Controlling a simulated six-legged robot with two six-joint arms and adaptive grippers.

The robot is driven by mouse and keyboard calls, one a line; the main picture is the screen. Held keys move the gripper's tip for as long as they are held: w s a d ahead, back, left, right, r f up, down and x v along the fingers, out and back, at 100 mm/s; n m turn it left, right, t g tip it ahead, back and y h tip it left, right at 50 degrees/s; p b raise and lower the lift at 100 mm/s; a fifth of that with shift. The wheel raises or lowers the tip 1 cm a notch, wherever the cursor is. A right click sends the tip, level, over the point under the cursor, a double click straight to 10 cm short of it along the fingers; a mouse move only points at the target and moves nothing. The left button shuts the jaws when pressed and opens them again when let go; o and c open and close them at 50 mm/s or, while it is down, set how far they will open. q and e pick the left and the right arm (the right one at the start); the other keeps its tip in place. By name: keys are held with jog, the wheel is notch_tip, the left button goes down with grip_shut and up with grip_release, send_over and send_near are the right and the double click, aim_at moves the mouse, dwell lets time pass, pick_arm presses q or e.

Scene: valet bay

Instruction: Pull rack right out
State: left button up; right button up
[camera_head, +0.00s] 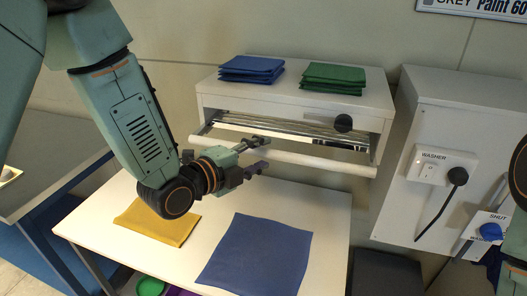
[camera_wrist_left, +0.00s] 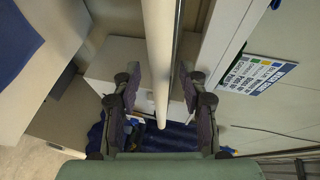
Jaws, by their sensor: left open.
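The rack is a frame of metal rods in the white cabinet, with a pale round front bar (camera_head: 310,163) standing a little out from the opening. In the left wrist view the bar (camera_wrist_left: 161,45) runs lengthwise between my fingers. My left gripper (camera_head: 262,154) is open at the bar's left half, with a finger on each side of it. I cannot tell whether either finger touches it. Part of my right arm shows at the right edge, but its gripper is out of view.
Below, a white table (camera_head: 335,225) bears yellow (camera_head: 170,222) and blue (camera_head: 257,250) cloths. A washer switch box (camera_head: 440,165) is at the right.

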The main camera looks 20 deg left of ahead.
pick_arm(q)
jog(key=x, duration=0.2)
jog(key=shift+w+d, duration=0.2)
jog(key=shift+d, duration=0.25)
jog(key=shift+s+a, duration=0.2)
jog(key=shift+a, duration=0.2)
jog(key=shift+c, duration=0.4)
jog(key=shift+w+d, duration=0.2)
jog(key=shift+d, duration=0.1)
jog(key=c, duration=0.4)
jog(key=shift+s+a, duration=0.1)
grip_shut()
